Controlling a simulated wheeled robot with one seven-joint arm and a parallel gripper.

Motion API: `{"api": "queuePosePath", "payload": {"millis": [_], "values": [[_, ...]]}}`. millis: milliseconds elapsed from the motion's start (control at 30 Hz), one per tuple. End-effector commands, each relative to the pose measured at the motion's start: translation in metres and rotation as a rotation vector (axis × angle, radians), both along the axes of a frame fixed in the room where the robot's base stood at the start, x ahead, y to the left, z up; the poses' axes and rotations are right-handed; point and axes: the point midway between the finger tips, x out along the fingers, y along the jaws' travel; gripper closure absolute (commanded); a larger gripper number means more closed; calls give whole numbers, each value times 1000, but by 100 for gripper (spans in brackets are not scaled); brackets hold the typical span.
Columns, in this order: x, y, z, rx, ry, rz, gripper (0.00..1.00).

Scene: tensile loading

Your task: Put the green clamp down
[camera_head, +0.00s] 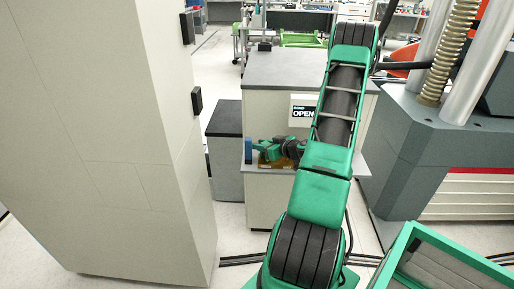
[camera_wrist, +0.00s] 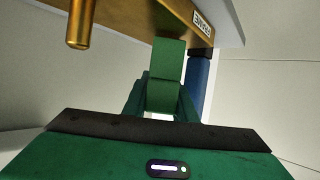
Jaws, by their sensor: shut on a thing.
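The green clamp (camera_wrist: 167,62) shows in the middle of the wrist view as an upright green block. My gripper (camera_wrist: 163,100) is shut on it, with a green finger on each side. The clamp's far end reaches up to a gold-coloured rack (camera_wrist: 135,18) bearing a label; I cannot tell whether they touch. In the head view my gripper (camera_head: 272,149) is a small green and dark shape low over the grey shelf (camera_head: 262,189). The clamp cannot be told apart from it there.
A gold peg (camera_wrist: 80,25) hangs at the upper left in the wrist view, and a blue post (camera_wrist: 198,80) stands right of the clamp. A tall pale cabinet (camera_head: 100,130) stands left of the shelf, and a grey testing machine (camera_head: 425,145) stands at the right.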

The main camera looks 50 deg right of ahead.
Motion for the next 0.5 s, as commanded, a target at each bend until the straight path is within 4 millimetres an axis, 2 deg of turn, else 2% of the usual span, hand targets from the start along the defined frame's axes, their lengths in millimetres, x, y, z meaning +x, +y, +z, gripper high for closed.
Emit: {"api": "queuePosePath", "payload": {"millis": [400, 433, 500], "values": [[1, 1, -4, 0, 0, 1, 100], [1, 1, -4, 0, 0, 2, 68], [1, 1, -3, 0, 0, 2, 68]]}}
